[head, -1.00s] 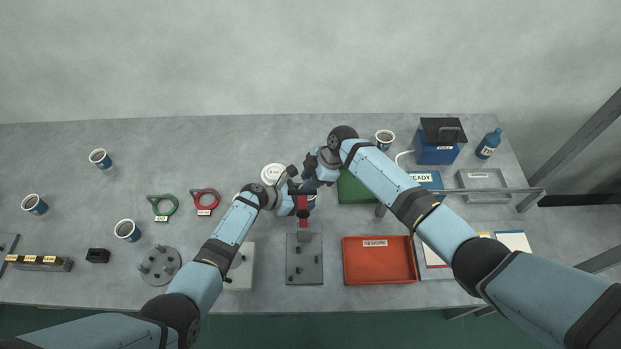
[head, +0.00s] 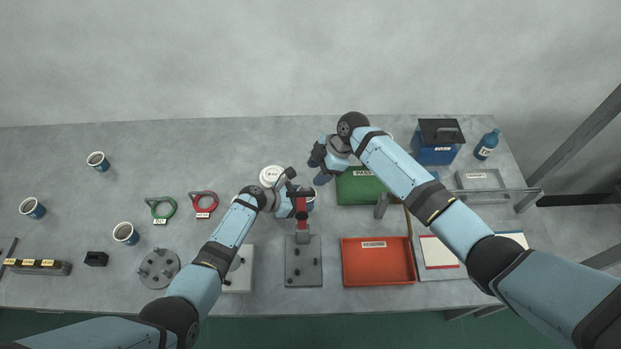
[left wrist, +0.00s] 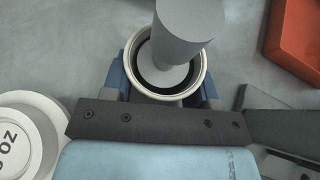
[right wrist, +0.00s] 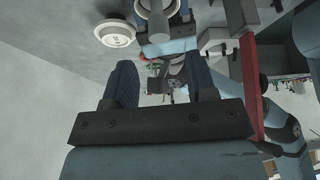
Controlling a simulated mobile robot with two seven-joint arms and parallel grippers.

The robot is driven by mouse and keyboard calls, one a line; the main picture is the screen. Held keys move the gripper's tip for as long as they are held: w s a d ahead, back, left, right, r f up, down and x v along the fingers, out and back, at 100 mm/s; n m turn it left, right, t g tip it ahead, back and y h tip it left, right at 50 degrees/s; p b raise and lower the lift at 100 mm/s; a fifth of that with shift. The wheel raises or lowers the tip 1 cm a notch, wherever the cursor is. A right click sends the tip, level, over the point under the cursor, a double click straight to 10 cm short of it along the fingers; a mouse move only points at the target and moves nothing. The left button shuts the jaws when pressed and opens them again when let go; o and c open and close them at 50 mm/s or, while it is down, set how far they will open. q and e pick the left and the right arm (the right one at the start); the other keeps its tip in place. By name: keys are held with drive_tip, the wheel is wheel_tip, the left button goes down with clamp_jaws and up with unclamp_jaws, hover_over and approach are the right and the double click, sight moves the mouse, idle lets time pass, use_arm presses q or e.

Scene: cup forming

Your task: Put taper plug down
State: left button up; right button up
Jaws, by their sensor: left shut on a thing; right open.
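My left gripper (head: 298,200) is shut on a paper cup (left wrist: 142,84) with a pale rim and a dark inside. A grey tapered piece (left wrist: 186,32), which looks like the taper plug, shows in the left wrist view with its narrower end at the cup's mouth. I cannot tell whether it touches the cup. The right wrist view also shows a grey piece (right wrist: 157,22) at the cup. My right gripper (head: 319,172) is open and empty, above and right of the left one in the head view. Its spread fingers (right wrist: 160,85) show in the right wrist view.
A white round weight (head: 272,174) lies beside the left gripper. A red part (head: 302,222) rises by the grey fixture plate (head: 303,275). The green tray (head: 360,190) and orange rework tray (head: 378,266) are to the right.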

drive_tip(key=v, duration=0.7)
use_arm(q)
drive_tip(key=o, duration=1.1)
